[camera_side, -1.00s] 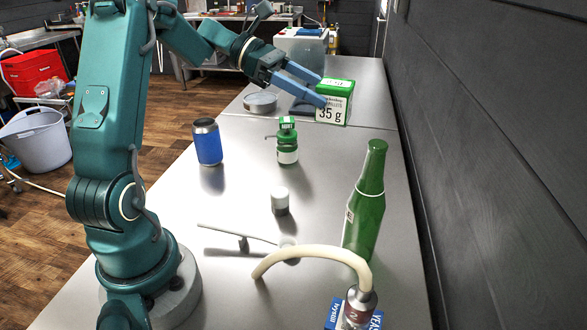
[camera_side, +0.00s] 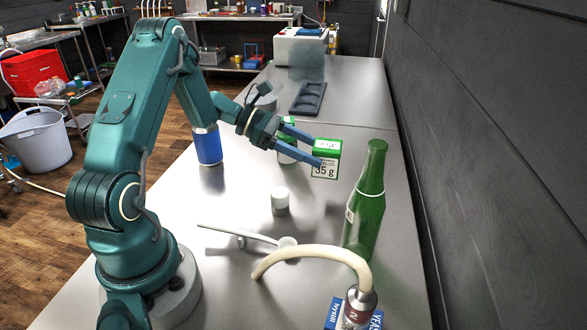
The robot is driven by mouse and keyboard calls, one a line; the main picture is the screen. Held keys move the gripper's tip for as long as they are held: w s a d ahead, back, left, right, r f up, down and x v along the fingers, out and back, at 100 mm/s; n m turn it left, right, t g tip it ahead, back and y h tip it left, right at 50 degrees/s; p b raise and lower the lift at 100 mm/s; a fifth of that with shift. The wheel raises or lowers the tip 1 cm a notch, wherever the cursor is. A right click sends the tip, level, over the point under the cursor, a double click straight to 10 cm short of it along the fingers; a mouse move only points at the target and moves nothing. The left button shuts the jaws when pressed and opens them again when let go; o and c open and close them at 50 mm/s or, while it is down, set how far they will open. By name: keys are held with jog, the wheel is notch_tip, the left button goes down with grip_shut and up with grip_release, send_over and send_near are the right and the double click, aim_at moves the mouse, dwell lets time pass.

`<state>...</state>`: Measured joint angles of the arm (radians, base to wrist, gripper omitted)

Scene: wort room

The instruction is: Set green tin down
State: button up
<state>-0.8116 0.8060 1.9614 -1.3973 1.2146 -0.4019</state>
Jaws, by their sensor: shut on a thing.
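The green tin (camera_side: 327,158) has a green top and a white label reading 35 g. It is upright at the tips of my gripper (camera_side: 306,147), between the blue fingers. It appears close to the steel table (camera_side: 352,136), behind and left of the green bottle. I cannot tell whether its base touches the surface. The far finger and the tin's back side are partly hidden.
A green bottle (camera_side: 366,205) stands right of the tin.

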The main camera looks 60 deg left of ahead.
jog(key=shift+f, duration=2.75)
jog(key=o, duration=1.5)
jog(key=shift+c, duration=0.2)
